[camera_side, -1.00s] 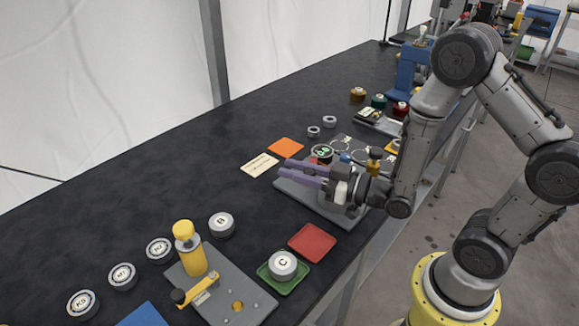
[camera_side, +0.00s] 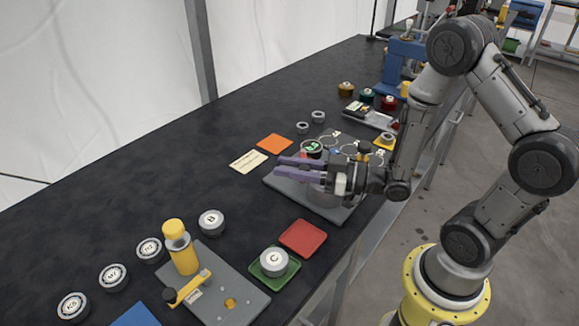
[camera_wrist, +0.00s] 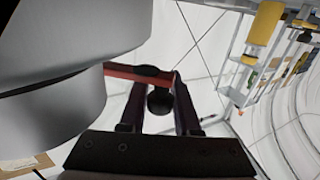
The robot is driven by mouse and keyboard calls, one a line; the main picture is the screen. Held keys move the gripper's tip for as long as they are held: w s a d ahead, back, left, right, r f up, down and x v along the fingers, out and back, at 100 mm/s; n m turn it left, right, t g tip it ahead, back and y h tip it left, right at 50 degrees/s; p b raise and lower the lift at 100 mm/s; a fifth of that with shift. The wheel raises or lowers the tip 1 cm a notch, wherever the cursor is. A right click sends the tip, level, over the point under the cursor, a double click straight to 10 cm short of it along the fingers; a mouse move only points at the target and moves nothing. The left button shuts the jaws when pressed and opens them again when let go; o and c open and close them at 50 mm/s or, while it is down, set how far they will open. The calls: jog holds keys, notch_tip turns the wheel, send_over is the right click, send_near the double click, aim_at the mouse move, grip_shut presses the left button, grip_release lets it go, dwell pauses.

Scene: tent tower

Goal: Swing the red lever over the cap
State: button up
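My gripper (camera_side: 278,168), with two purple fingers, is low over a grey plate (camera_side: 345,214) in the side view. The fingers are apart, with a gap between them. In the wrist view a red lever bar (camera_wrist: 125,72) crosses by the fingertips, and a round black knob (camera_wrist: 160,101) shows between my two fingers (camera_wrist: 158,85). I cannot tell whether the fingers touch it. A large grey rounded body (camera_wrist: 55,105) fills the left of the wrist view; I cannot tell whether it is the cap. My gripper hides part of the plate in the side view.
A red tray (camera_side: 303,238) and a green tray (camera_side: 266,271) with a round piece marked C (camera_side: 274,261) lie in front. A yellow-handled fixture (camera_side: 180,248) stands at front left. An orange square (camera_side: 274,144) and a card (camera_side: 248,161) lie beyond. The far left tabletop is clear.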

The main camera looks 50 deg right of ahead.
jog(key=o, duration=0.4)
jog(key=shift+c, duration=0.2)
jog(key=shift+s, duration=0.1)
jog(key=v, duration=1.1)
jog(key=shift+s+d, duration=0.25)
jog(key=shift+s, duration=0.05)
